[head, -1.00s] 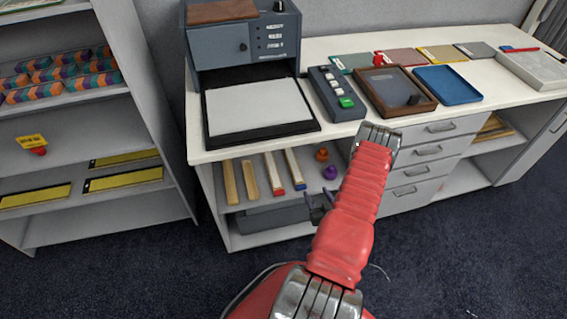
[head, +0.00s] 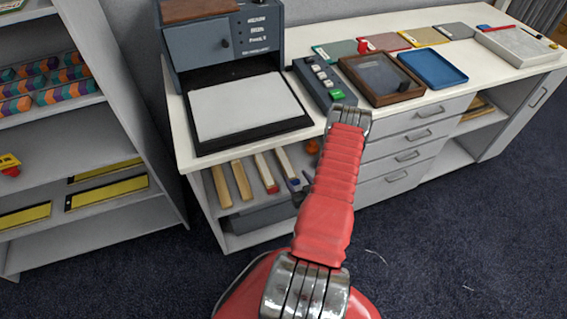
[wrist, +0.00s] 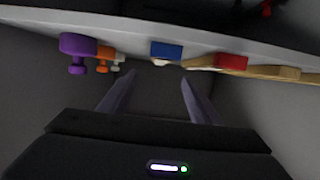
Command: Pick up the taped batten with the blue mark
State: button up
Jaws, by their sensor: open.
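The batten with the blue mark (head: 284,160) lies on the open shelf under the worktop, rightmost of the row, its blue end toward me. In the wrist view, which is turned over, its blue end (wrist: 166,50) shows near the top middle. My gripper (wrist: 157,77) is open and empty, with the blue end beyond its fingertips, slightly right of their middle. In the head view my arm mostly hides the gripper. A red-ended batten (head: 265,170) lies beside it; its red end (wrist: 231,62) also shows in the wrist view.
Two plain battens (head: 241,180) lie further left. An orange piece (head: 312,146) and a purple piece (wrist: 77,44) stand on the blue batten's other side. The worktop edge (head: 250,148) overhangs the shelf. Drawers (head: 405,155) stand to the right; a shelf unit (head: 90,130) to the left.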

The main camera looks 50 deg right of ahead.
send_near(285, 162)
jog(key=x, duration=0.3)
jog(key=shift+w+d, duration=0.2)
jog(key=shift+d, duration=0.1)
jog(key=shift+x, duration=2.6)
jog(key=shift+a, duration=0.1)
jog(key=c, duration=1.2)
